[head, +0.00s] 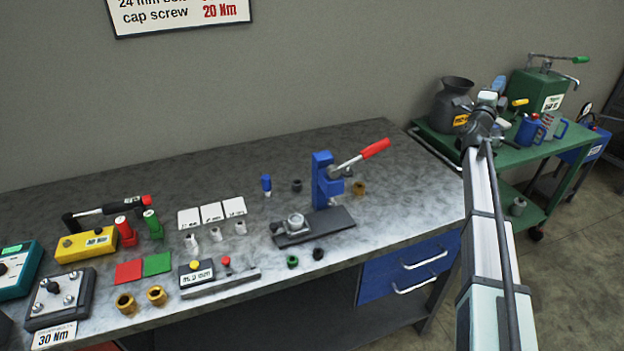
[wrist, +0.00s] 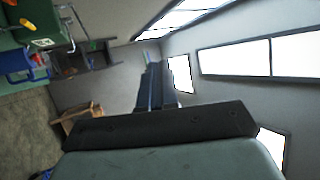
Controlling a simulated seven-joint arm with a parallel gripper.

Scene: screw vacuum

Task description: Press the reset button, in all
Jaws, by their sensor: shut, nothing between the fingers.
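No button marked as reset can be made out. A small red knob or button (head: 226,262) stands on a grey bar-shaped fixture at the bench's front edge. Left of it is a dark box with a yellow top knob (head: 195,266) and a white label. My gripper (wrist: 157,68) is shut and empty in the wrist view, up in the air and pointing away from the bench. In the head view my arm rises at the right, and the gripper's fingers cannot be made out there.
The workbench (head: 300,160) holds a blue lever press (head: 325,180) with a red handle, sockets, red and green pads (head: 157,263), a yellow box (head: 86,245) and a torque wrench (head: 105,210). A green cart (head: 440,140) with jugs and a pump stands at the right. The bench's back is clear.

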